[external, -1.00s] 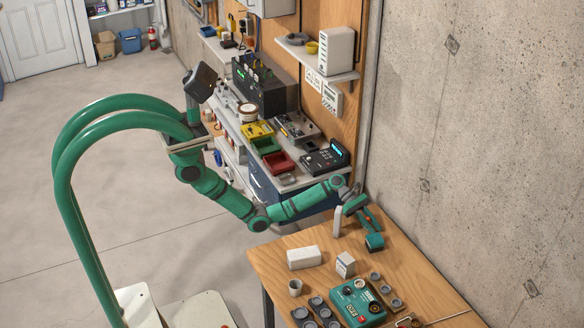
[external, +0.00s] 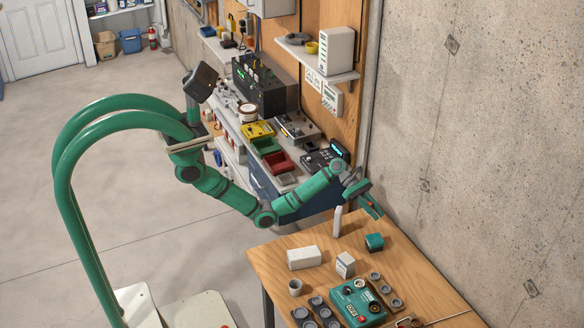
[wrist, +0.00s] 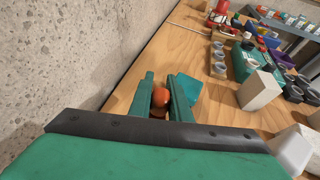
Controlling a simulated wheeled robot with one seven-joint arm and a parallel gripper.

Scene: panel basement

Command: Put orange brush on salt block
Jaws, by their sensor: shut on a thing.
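My gripper (external: 373,207) is raised above the back of the wooden table, near the concrete wall. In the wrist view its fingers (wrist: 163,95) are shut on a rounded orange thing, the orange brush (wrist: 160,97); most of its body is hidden. Several pale blocks could be the salt block, and I cannot tell which: a long white block (external: 304,257) lying at the left edge, a small whitish cube (external: 345,264) and an upright pale slab (external: 337,221). The cube also shows in the wrist view (wrist: 260,90).
A teal block (external: 375,242) stands on the table below my gripper. A green device (external: 357,303), a cup (external: 295,287) and dark round pieces (external: 315,311) crowd the front. Bare wood (external: 275,265) shows at the left edge. The wall (external: 470,150) bounds the right.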

